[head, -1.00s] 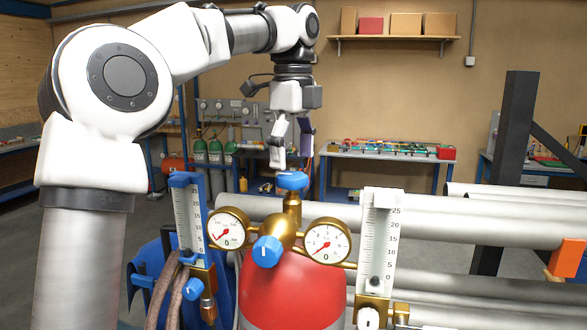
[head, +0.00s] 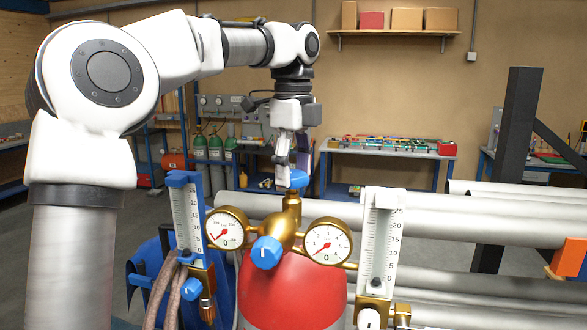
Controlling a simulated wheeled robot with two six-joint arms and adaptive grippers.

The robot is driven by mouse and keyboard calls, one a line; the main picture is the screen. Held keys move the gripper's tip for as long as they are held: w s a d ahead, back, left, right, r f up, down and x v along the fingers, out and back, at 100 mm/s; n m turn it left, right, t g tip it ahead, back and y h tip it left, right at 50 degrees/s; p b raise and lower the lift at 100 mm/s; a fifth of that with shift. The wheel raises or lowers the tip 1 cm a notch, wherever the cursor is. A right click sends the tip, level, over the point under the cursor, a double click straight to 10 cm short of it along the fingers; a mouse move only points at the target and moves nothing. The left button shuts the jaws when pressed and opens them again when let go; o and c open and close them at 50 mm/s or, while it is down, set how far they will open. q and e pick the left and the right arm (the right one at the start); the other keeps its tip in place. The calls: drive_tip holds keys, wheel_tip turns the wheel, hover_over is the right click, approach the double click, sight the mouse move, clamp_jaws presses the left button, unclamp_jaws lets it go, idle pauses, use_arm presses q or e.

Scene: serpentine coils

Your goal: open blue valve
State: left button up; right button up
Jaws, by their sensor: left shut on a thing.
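A blue knob (head: 299,179) tops the brass regulator (head: 291,213) above a red cylinder (head: 290,290). My left gripper (head: 288,179) reaches down from above and is shut on this top knob, with one finger in front of it and hiding its left part. A second blue knob (head: 267,252) faces forward on the regulator, between two round gauges. A third blue knob (head: 190,289) sits below the blue-framed flowmeter (head: 187,215) at the left. The frames do not show whether the top valve is open or closed. My right gripper is not in view.
A white-framed flowmeter (head: 380,245) stands right of the gauges. Grey pipes (head: 470,218) run behind the regulator to the right, near a dark post (head: 511,150). Hoses (head: 166,295) hang at the lower left. Workbenches and a shelf line the back wall.

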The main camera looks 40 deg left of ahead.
use_arm(q)
drive_tip(key=shift+f+n, duration=0.15)
drive_tip(key=shift+n, duration=0.25)
drive_tip(key=n, duration=1)
drive_tip(key=shift+w+a+f+n, duration=0.1)
drive_tip(key=shift+n, duration=0.3)
drive_tip(key=n, duration=1.2)
drive_tip(key=shift+a, duration=0.15)
drive_tip(key=shift+n, duration=0.3)
drive_tip(key=o, duration=1.1)
drive_tip(key=shift+o, duration=0.2)
